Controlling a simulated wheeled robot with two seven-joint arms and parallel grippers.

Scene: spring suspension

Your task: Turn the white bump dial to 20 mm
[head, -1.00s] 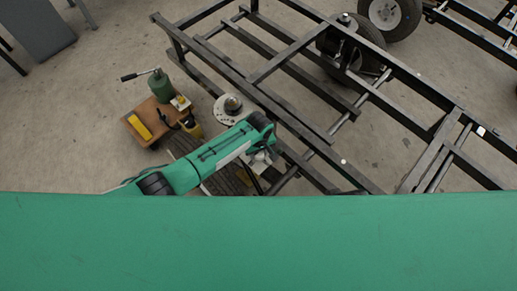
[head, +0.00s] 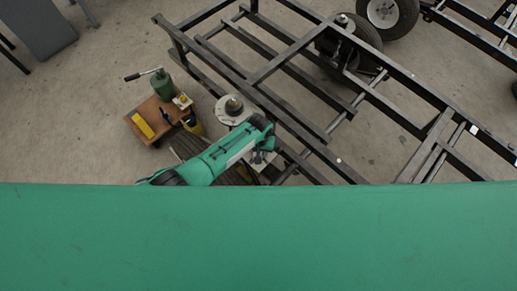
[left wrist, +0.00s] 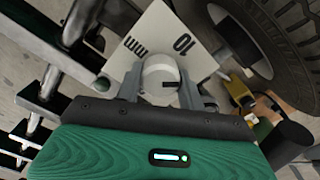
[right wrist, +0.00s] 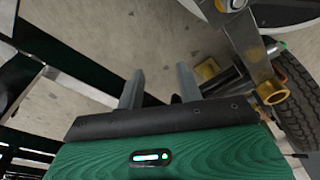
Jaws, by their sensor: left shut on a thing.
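The white bump dial (left wrist: 160,74) shows in the left wrist view, a round knob with a short black mark toward its right side. It sits in front of a white plate (left wrist: 165,25) on which "10" and "mm" can be read, upside down. My left gripper (left wrist: 160,88) is shut on the dial, one finger on each side. In the head view my left arm (head: 215,157) reaches to the frame's near side, and its gripper is mostly hidden there. My right gripper (right wrist: 158,88) is open, with nothing seen held between its fingers.
A dark metal trailer frame (head: 300,70) fills the right of the head view. A tyre (left wrist: 265,35) is close beside the plate. A brown board (head: 150,122) bears a green jack (head: 163,86). A hub on a white disc (head: 232,108) lies nearby. Brass-ended parts (right wrist: 272,92) lie right of my right gripper.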

